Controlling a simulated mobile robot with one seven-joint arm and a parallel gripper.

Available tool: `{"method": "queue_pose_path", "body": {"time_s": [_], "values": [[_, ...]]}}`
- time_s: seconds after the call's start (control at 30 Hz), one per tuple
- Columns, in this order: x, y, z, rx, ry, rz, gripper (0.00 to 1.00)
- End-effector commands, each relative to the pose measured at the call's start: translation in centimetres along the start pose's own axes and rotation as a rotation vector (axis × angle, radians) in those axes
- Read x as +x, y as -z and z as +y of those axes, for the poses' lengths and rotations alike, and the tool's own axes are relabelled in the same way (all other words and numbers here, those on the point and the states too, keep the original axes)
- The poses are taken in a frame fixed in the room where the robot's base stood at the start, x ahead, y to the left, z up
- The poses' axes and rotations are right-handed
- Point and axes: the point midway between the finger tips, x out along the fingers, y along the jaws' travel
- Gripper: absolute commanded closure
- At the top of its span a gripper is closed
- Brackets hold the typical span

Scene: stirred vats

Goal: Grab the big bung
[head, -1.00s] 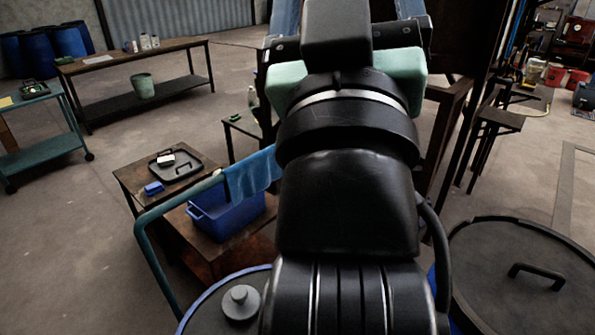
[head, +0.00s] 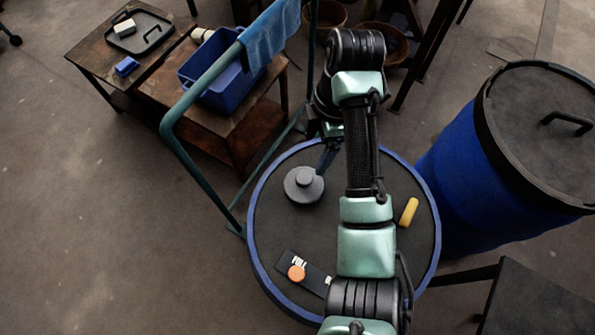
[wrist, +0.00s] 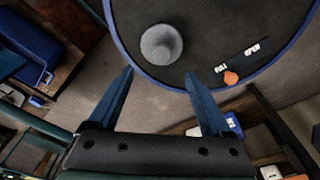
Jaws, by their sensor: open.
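The big bung is a round grey stopper with a small knob on top. It sits upright on the dark round lid (head: 345,172) with a blue rim, left of centre, in the head view (head: 303,186). In the wrist view the bung (wrist: 161,44) lies just beyond the fingertips, roughly centred between them. My gripper (wrist: 159,73) is open, with two blue fingers apart and nothing between them. In the head view my gripper (head: 325,160) is at the bung's right and upper side, partly hidden by my arm. I cannot tell whether it touches.
On the lid are an orange knob (head: 296,272) on a dark marked plate and a yellow piece (head: 408,212). A green rail (head: 190,160) with a blue cloth (head: 270,35) stands beside the lid. A blue drum (head: 455,165) stands right; a blue tub (head: 222,85) is behind.

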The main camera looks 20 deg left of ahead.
Motion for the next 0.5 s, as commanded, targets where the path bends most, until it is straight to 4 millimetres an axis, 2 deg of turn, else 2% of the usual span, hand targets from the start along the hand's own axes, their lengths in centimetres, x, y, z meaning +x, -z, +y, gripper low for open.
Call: {"method": "queue_pose_path", "body": {"time_s": [0.1, 0.3, 0.5], "values": [[2.5, 0.1, -0.1, -0.001, 0.006, 0.005, 0.17], [5.7, 0.1, -0.1, 0.001, 0.004, 0.003, 0.17], [7.3, 0.1, 0.0, 0.0, 0.0, 0.0, 0.17]]}}
